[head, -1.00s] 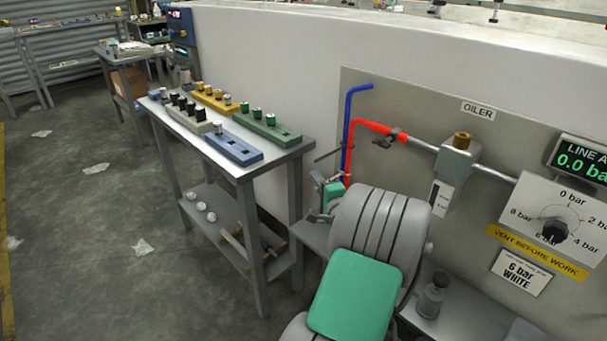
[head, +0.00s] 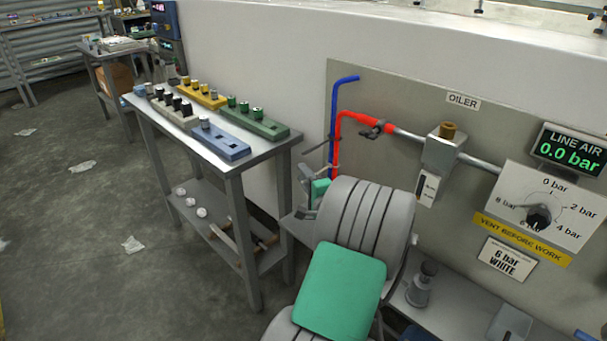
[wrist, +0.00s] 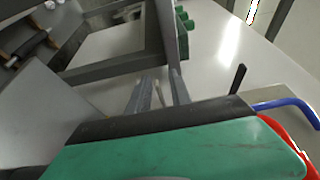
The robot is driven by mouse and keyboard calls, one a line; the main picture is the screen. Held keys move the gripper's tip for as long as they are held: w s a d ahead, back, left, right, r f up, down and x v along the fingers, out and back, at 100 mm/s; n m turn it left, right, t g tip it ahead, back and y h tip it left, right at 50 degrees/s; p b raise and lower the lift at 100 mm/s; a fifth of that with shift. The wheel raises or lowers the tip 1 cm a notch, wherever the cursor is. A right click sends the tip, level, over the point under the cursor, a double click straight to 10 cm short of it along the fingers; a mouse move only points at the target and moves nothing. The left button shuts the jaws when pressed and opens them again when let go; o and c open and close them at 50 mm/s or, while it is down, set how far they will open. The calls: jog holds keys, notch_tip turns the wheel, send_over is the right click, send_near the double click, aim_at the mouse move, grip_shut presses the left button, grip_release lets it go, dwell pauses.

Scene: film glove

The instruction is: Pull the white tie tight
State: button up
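I cannot make out a white tie for certain in either view. A thin pale strip (wrist: 158,93) shows between my fingers in the wrist view, too small to identify. My gripper (head: 302,193) is left of the hoses in the head view, partly hidden behind my arm. In the wrist view my gripper (wrist: 162,82) has its two grey fingers apart, with no clear object clamped. The blue hose (head: 333,115) and red hose (head: 350,116) rise beside it; the blue hose (wrist: 285,104) and red hose (wrist: 290,135) also show at the right of the wrist view.
The panel holds an oiler (head: 441,150), a line air display (head: 570,150) reading 0.0 bar, and a pressure dial (head: 540,215). A label reads 6 bar WHITE (head: 505,258). A bench (head: 245,160) with coloured blocks stands left. Floor left of it is mostly open.

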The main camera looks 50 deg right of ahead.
jog(key=v, duration=0.7)
